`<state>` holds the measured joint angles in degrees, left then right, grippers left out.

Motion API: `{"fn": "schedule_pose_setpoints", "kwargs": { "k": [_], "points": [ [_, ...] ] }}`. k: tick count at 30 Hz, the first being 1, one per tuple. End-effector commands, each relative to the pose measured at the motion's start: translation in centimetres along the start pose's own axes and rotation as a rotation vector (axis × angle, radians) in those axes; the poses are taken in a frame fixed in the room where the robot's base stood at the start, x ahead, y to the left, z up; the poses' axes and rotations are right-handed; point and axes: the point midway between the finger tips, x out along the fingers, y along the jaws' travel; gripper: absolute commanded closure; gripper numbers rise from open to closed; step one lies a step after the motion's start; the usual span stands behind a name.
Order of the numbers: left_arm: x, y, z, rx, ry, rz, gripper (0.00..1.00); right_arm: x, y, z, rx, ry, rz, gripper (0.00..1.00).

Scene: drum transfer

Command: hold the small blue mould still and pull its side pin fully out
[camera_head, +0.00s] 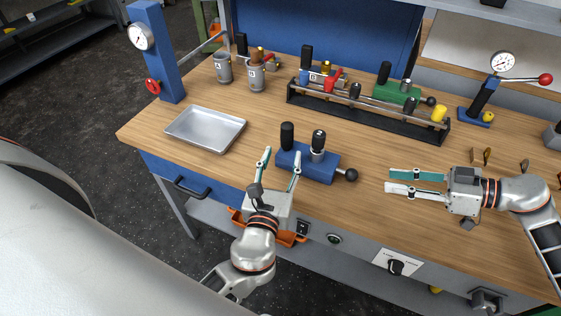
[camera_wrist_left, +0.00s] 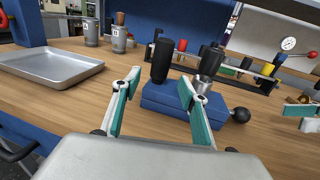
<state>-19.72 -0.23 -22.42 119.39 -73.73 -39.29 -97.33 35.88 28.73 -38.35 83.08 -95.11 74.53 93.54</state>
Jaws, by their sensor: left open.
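The small blue mould (camera_head: 318,173) sits on the wooden bench, with a black upright handle (camera_head: 287,135) and a metal post with a black cap (camera_head: 318,144) on top. Its side pin ends in a black ball (camera_head: 351,175) at its right end. The mould (camera_wrist_left: 160,98) and ball (camera_wrist_left: 241,114) also show in the left wrist view. My left gripper (camera_head: 282,154) is open at the near side of the mould's left part, fingers pointing toward it; contact is unclear. My right gripper (camera_head: 388,181) is open and empty, right of the ball, fingers pointing left toward it.
A metal tray (camera_head: 205,146) lies to the left. Behind the mould stand a black rack (camera_head: 400,120) with handled parts, a green mould (camera_head: 395,93) and two grey cups (camera_head: 223,68). A gauge press (camera_head: 480,105) stands at the back right. Bench between ball and right gripper is clear.

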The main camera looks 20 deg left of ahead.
Motion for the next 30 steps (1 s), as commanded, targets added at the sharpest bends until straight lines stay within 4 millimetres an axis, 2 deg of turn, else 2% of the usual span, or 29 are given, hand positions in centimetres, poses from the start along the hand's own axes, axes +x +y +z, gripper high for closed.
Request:
{"fn": "schedule_pose_setpoints", "kwargs": {
  "k": [12,18,26,30],
  "points": [
    [5.8,0.0,0.1,-0.004,-0.002,0.0,0.57,0.0,0.0,0.0,0.0,0.0,0.0,0.72],
    [6.8,0.0,0.1,-0.004,0.0,0.0,0.57,0.0,0.0,0.0,0.0,0.0,0.0,0.72],
    [6.9,0.0,0.0,-0.004,0.0,0.0,0.57,0.0,0.0,0.0,0.0,0.0,0.0,0.72],
    [6.9,0.0,0.0,-0.004,0.0,0.0,0.93,0.0,0.0,0.0,0.0,0.0,0.0,0.72]
  ]
}}
